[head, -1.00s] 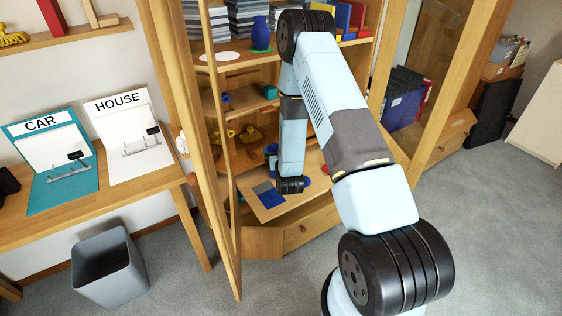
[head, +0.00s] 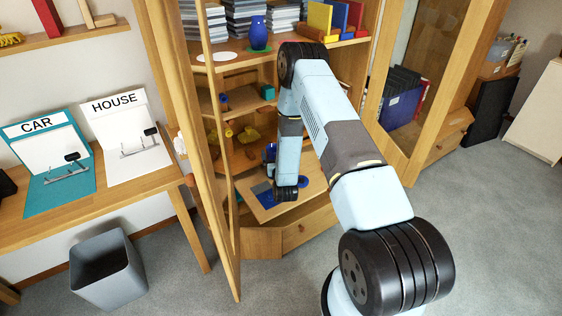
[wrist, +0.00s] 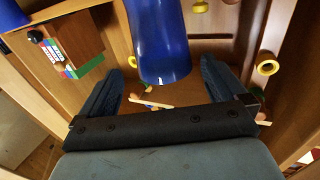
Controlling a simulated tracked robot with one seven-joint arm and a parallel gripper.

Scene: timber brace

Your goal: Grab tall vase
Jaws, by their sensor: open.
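In the wrist view a tall, smooth blue vase (wrist: 158,42) stands out at the top centre, its upper part cut off by the frame edge. My gripper (wrist: 163,72) is open, with one dark finger on each side of the vase's near end; a gap shows on both sides and I see no clear contact. In the head view my arm reaches into the wooden cabinet and hides the fingers. A blue object (head: 270,152) shows just left of my forearm there; I cannot tell whether it is the same vase. Another blue vase (head: 258,33) stands on the upper shelf.
A wooden block with a coloured cube (wrist: 75,55) is left of the fingers in the wrist view. The open cabinet door (head: 190,130) stands left of my arm. A grey bin (head: 108,270) is on the floor.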

